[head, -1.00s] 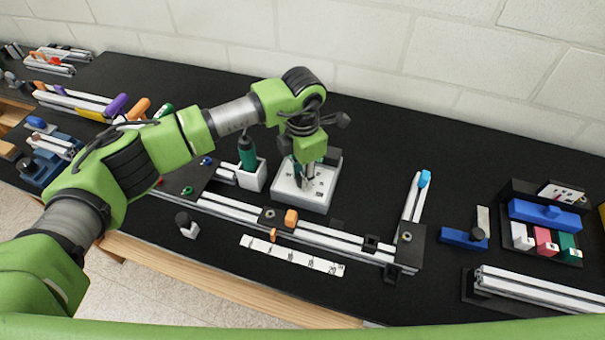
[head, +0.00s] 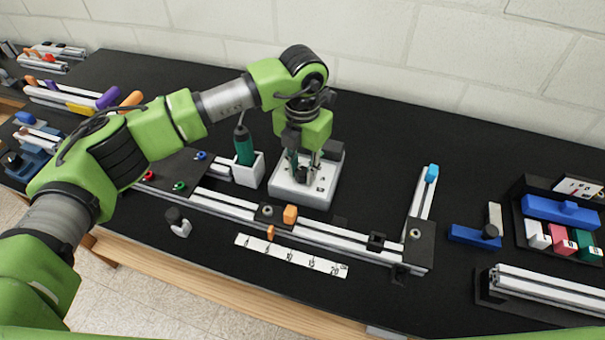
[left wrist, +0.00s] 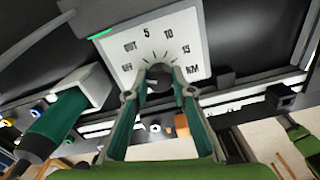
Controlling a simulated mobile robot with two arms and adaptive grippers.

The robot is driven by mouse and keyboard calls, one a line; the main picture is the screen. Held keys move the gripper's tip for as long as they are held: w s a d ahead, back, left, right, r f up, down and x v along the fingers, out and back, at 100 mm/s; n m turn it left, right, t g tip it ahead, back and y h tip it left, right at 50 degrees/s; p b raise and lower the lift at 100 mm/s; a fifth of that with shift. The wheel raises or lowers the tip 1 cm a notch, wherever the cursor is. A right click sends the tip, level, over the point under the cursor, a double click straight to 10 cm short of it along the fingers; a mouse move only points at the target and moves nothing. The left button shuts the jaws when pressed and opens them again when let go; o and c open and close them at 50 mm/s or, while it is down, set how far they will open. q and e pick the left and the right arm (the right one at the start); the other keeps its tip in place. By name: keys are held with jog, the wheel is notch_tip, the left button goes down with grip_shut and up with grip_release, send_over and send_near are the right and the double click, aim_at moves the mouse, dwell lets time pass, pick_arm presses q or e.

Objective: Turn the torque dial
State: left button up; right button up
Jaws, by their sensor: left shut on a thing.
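The torque dial is a dark round knob (left wrist: 159,76) on a white plate (head: 317,199) in the middle of the black bench. In the left wrist view the plate (left wrist: 188,28) carries the marks OUT, OFF, 5, 10, 15 and NM, with tick lines around the knob. My left gripper (head: 303,178) points down over the plate. In the left wrist view its two teal-lined fingers (left wrist: 158,73) are closed on the knob, one on each side. The fingers hide part of the knob, so its pointer is not clear. My right gripper is not in view.
A green-handled screwdriver (head: 244,150) stands in a white holder (head: 248,174) just left of the plate. An aluminium rail (head: 325,240) with an orange block (head: 290,214) runs in front. A white scale strip (head: 291,255) lies nearer.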

aim_at(302, 171)
pick_arm(q)
jog(key=shift+n+b, duration=0.45)
jog(key=shift+n, duration=0.15)
jog(key=o, duration=1.1)
jog(key=shift+o, duration=0.2)
notch_tip(302, 171, up, 12)
